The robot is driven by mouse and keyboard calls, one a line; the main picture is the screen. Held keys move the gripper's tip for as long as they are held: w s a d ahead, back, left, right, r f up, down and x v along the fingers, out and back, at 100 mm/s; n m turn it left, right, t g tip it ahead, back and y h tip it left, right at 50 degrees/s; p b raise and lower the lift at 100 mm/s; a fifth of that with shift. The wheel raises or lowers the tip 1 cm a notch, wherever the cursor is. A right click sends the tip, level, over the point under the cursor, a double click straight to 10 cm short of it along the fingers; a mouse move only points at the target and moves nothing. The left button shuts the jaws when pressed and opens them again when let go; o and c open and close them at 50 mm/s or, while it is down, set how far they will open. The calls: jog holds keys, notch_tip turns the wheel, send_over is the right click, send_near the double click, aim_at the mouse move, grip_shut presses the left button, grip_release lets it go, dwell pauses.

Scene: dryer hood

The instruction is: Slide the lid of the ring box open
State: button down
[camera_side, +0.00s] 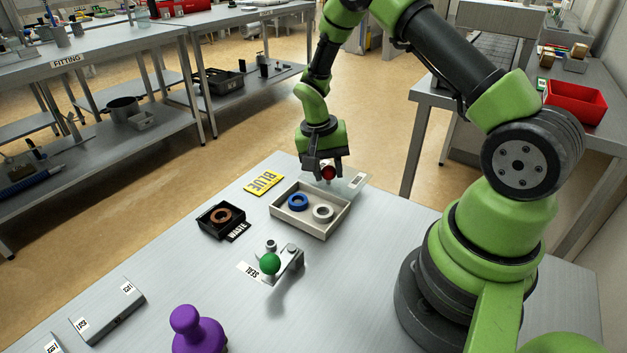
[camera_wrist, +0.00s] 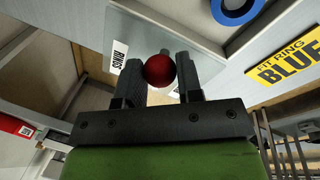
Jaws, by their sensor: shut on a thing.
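The ring box (camera_side: 296,227) is a pale open tray on the bench. A blue ring (camera_side: 298,202) and a white ring (camera_side: 323,212) lie inside, both uncovered from above. The clear lid (camera_side: 352,186), labelled RINGS, extends beyond the box's far right side. My gripper (camera_side: 326,166) is shut on the lid's red knob (camera_side: 328,173). In the wrist view, the red knob (camera_wrist: 159,70) sits between my two fingers, with the lid (camera_wrist: 195,42) beyond it. Part of the blue ring (camera_wrist: 236,10) shows at the top. My gripper hides part of the lid's edge.
A yellow BLUE card (camera_side: 264,183) lies left of the box. A dark WASTE tray (camera_side: 221,218) holds a brown ring. Nearer are a fixture with a green ball (camera_side: 270,263) and a SEAL label, and a purple knobbed object (camera_side: 196,330). Bare bench lies between them.

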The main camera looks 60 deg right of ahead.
jog(key=shift+d, duration=0.3)
jog(key=c, duration=0.8)
grip_release()
jog(key=shift+a+r, duration=0.1)
jog(key=shift+r, duration=0.05)
jog(key=r, duration=0.3)
jog(key=w+r, duration=0.1)
jog(key=r, duration=0.2)
jog(key=a+r, duration=0.1)
jog(key=r, duration=0.2)
jog(key=shift+w+r, duration=0.3)
